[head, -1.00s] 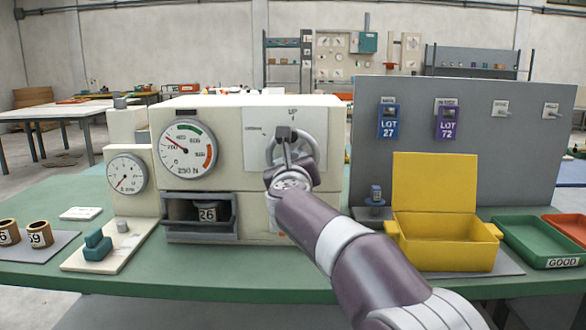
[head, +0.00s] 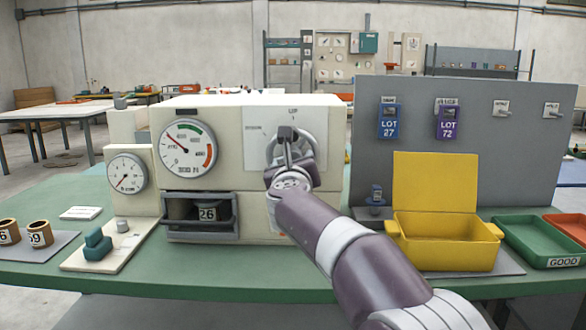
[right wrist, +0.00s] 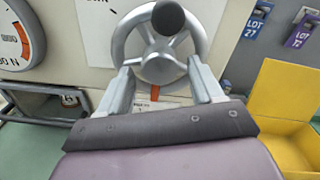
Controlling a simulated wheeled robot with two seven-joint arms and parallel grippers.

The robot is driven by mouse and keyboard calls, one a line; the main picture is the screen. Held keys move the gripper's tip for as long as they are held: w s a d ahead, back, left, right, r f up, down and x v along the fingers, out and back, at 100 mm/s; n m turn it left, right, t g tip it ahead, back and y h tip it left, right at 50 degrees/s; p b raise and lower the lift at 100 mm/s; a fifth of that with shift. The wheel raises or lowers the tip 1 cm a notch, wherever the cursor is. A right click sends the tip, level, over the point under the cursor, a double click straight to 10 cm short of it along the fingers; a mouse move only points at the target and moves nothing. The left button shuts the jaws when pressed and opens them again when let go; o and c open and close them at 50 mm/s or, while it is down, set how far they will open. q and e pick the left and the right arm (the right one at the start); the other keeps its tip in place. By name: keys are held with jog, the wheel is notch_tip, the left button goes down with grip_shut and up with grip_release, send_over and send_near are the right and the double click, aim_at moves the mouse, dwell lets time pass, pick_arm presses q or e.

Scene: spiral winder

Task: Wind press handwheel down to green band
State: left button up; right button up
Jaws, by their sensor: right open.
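The handwheel (head: 312,146) is a grey spoked wheel on the front of the cream press (head: 244,115). In the right wrist view the handwheel (right wrist: 158,66) carries a dark round knob (right wrist: 168,18) at its top. My right gripper (head: 290,163) is in front of the wheel's lower part. In the right wrist view the gripper (right wrist: 160,82) is open, its fingers either side of the hub's lower side; contact is unclear. The large dial (head: 188,147) has a green band at its top and a red band at right. Its red needle points upper left, left of the green band. My left gripper is out of view.
A smaller gauge (head: 127,172) stands at left. Below the large dial, an open recess holds a part marked 26 (head: 207,213). A yellow open box (head: 445,245) and green tray (head: 540,242) stand at right. A grey panel (head: 470,170) carries LOT tags.

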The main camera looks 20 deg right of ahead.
jog(key=b+v, duration=0.1)
jog(key=v, duration=1.1)
jog(key=shift+s, duration=0.3)
dwell(0.7)
